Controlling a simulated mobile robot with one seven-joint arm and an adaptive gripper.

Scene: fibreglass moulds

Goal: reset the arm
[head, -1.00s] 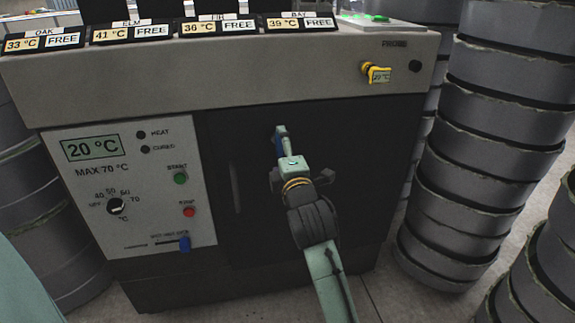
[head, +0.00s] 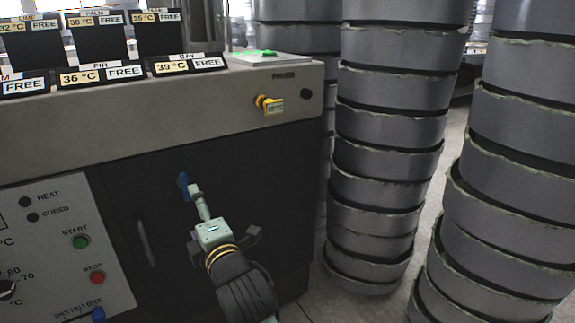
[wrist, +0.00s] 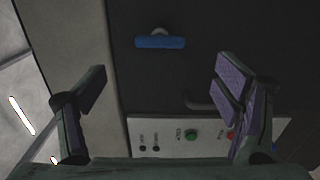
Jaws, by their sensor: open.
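My arm (head: 240,285) reaches up from the bottom of the head view toward the dark front of a grey machine. A blue handle (head: 183,183) sits on that dark front, just past the arm's end. In the wrist view my gripper (wrist: 160,95) is open, its two dark fingers wide apart with nothing between them. The blue handle (wrist: 160,42) shows beyond the fingers as a short horizontal bar, apart from them.
Tall stacks of grey round moulds (head: 390,130) stand right of the machine, with more (head: 510,190) nearer at the right edge. A yellow probe (head: 268,104) is on the machine's upper panel. Green start (head: 81,242) and red stop (head: 97,278) buttons are at the left. Floor (head: 325,300) shows between.

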